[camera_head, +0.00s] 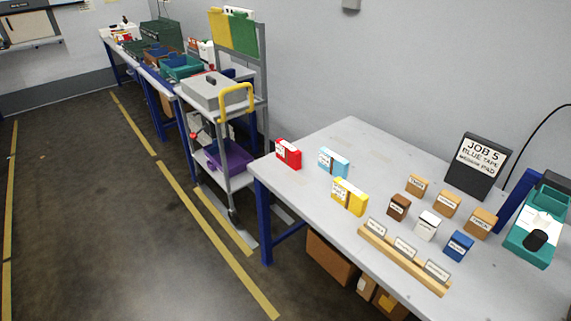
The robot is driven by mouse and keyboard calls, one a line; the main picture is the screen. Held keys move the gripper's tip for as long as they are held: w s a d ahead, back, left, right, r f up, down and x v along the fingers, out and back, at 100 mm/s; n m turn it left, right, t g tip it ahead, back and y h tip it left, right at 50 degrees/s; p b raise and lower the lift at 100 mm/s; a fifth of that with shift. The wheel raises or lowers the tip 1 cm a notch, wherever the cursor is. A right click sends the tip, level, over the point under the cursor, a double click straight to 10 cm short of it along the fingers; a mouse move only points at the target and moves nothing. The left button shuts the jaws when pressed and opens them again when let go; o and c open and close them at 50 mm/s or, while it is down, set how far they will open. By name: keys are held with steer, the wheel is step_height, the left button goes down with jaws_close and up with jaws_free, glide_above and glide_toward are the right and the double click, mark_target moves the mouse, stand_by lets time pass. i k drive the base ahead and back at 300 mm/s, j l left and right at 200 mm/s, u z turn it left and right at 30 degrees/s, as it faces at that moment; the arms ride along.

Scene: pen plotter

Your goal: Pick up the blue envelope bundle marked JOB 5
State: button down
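A light blue bundle (341,158) with a white label and a dark band stands near the back-left of the grey table (310,195). Its label is too small to read. A red bundle (289,148) stands to its left, and a yellow bundle (352,199) stands in front of it to the right. A dark sign (480,165) at the table's back reads JOB 5 and BLUE TAPE, with a third line that is hard to read. My gripper is not in view.
Several small tan, brown, white and blue blocks (458,247) stand right of the bundles. A wooden rack with cards (404,260) lies along the front. A teal machine (535,235) is at right. A grey cart (238,182) stands left of the table; the floor at left is clear.

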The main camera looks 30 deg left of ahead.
mark_target(337, 165)
steer(key=u, duration=0.95)
steer(key=i+j+u, duration=0.2)
steer(key=i, duration=0.5)
steer(key=i+j+u, duration=0.2)
steer(key=i, duration=0.5)
steer(key=i+j+u, duration=0.25)
steer(key=i, duration=0.45)
steer(key=l, duration=0.1)
